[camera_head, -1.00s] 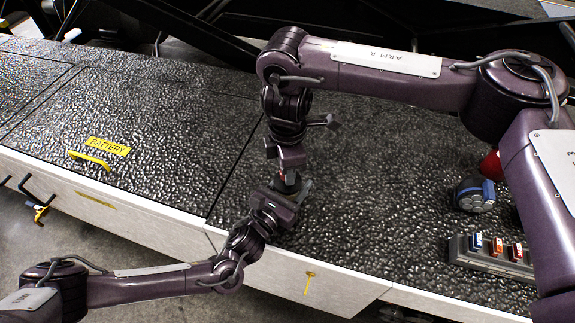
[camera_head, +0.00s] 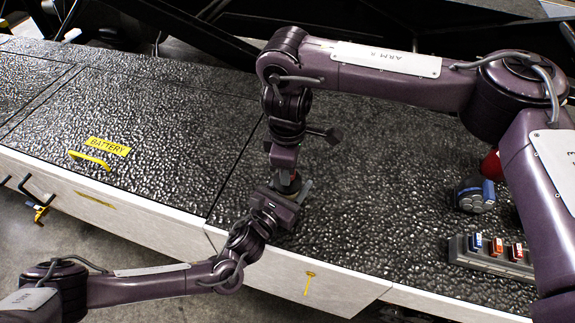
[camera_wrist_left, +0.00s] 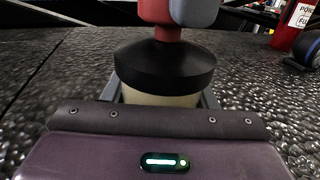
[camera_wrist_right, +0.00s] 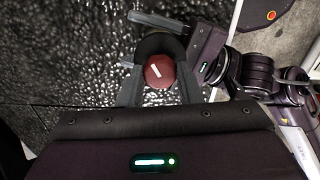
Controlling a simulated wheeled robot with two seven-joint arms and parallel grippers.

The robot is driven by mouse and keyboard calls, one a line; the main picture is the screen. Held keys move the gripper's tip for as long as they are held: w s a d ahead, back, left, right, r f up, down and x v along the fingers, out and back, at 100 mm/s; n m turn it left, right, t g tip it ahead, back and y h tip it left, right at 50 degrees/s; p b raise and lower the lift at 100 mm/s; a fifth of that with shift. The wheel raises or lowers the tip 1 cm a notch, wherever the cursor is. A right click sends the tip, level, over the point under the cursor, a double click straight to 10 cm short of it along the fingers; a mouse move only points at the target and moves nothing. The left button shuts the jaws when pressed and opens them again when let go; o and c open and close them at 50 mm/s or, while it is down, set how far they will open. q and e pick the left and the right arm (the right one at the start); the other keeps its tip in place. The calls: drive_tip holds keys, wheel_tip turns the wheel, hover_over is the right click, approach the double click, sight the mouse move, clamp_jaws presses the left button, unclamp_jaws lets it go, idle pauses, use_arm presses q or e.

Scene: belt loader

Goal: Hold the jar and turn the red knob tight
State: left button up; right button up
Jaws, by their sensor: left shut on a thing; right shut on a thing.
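The jar has a cream body (camera_wrist_left: 160,99) and a wide black lid (camera_wrist_left: 165,66). It stands upright on the dark textured deck. My left gripper (camera_head: 286,192) is shut around the jar body, one finger on each side. The red knob (camera_wrist_right: 160,70) sits on top of the lid and carries a white mark. It also shows at the top of the left wrist view (camera_wrist_left: 157,12), cut off by the edge. My right gripper (camera_head: 285,180) comes from above and is shut on the knob. In the head view the grippers mostly hide the jar and knob.
A blue and grey round part (camera_head: 474,194), a red object (camera_head: 491,165) and a grey tray (camera_head: 465,250) of small coloured blocks stand at the right. A yellow handle (camera_head: 89,159) lies by the BATTERY label at left. The deck around the jar is clear.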

drive_tip(key=shift+w+d, duration=0.1)
drive_tip(key=o, duration=1)
wheel_tip(320, 180, up, 12)
use_arm(q)
drive_tip(key=o, duration=1.2)
drive_tip(key=shift+o, duration=0.2)
